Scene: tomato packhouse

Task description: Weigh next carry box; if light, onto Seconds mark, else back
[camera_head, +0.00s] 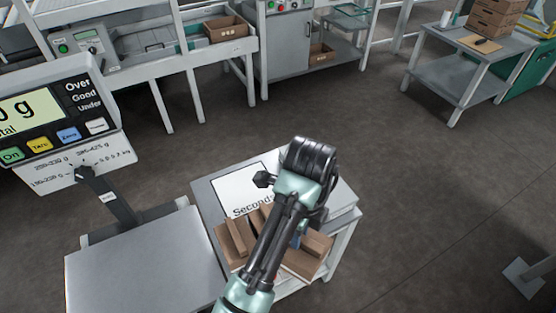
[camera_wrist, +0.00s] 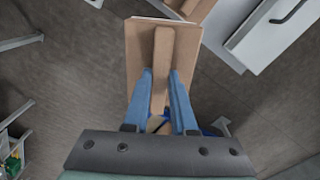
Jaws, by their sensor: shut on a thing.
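My gripper (camera_wrist: 161,78) is shut on the upright middle handle of a brown carry box (camera_wrist: 138,48), with a blue finger on each side. The box shows floor around much of it in the wrist view. In the head view my arm hides most of the gripper and part of the boxes. Brown carry boxes (camera_head: 236,238) stand on the small side table. The white Seconds mark (camera_head: 238,187) lies at its back and looks bare where it shows. The scale's platform (camera_head: 150,268) is empty. Its display (camera_head: 27,108) is cut off and ends in "0 g".
The scale's post (camera_head: 108,197) rises behind the platform. A grey bench (camera_head: 160,62) and a grey cabinet (camera_head: 290,50) stand at the back. A table with stacked brown boxes (camera_head: 495,20) stands at the back right. The floor between is clear.

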